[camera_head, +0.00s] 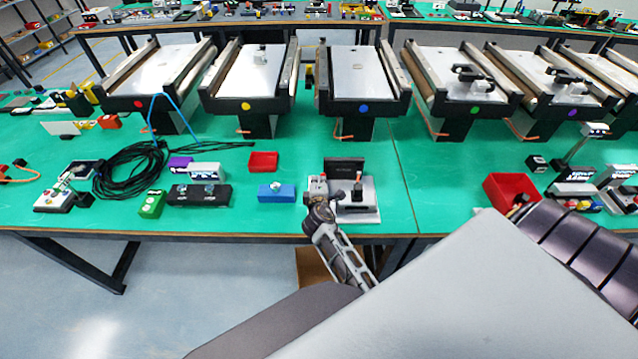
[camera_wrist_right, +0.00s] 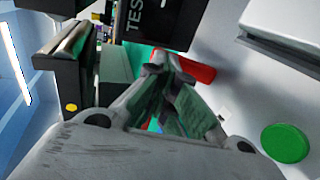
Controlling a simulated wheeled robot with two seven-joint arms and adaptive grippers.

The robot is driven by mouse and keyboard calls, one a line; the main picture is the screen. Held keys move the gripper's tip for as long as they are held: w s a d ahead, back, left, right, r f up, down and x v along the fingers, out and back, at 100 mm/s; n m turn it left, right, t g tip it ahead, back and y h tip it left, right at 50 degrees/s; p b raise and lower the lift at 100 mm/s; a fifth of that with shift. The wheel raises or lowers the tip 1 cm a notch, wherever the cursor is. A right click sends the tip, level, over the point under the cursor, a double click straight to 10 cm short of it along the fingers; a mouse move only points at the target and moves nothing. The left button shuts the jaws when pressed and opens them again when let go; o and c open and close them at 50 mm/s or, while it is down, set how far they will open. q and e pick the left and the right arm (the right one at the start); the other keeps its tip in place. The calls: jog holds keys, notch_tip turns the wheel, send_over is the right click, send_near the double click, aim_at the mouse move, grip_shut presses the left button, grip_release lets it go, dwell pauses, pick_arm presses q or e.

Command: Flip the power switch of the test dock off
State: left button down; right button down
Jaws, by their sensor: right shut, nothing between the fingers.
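The test dock (camera_head: 365,216) stands near the front table edge in the head view. It has a pale base, an upright black panel (camera_head: 344,169) and a grey box with red on top (camera_head: 318,184) at its left. In the right wrist view, the panel (camera_wrist_right: 162,20) shows the letters "TEST". A red part (camera_wrist_right: 196,67) shows just beyond my right fingertips and is partly hidden by them; I cannot tell the switch's position. My right gripper (camera_head: 320,208) is shut and empty at the dock's front left. It fills the middle of the wrist view (camera_wrist_right: 168,72). My left gripper is not in view.
A blue block (camera_head: 277,192), a black box (camera_head: 205,195) and a red bin (camera_head: 263,161) lie left of the dock. A red bin (camera_head: 510,190) stands to the right. Conveyors (camera_head: 363,108) line the back. Green table between dock and right bin is mostly clear.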

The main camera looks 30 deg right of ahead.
jog(key=shift+w+d+r, duration=0.2)
jog(key=shift+r, duration=0.2)
jog(key=shift+s+a+f, duration=0.1)
jog(key=shift+s+f, duration=0.05)
jog(key=shift+f, duration=0.05)
jog(key=shift+s+a+f, duration=0.2)
jog(key=shift+s+f, duration=0.05)
jog(key=shift+f, duration=0.1)
jog(key=shift+s, duration=0.1)
jog(key=shift+a, duration=0.1)
jog(key=shift+s, duration=0.1)
dwell(0.3)
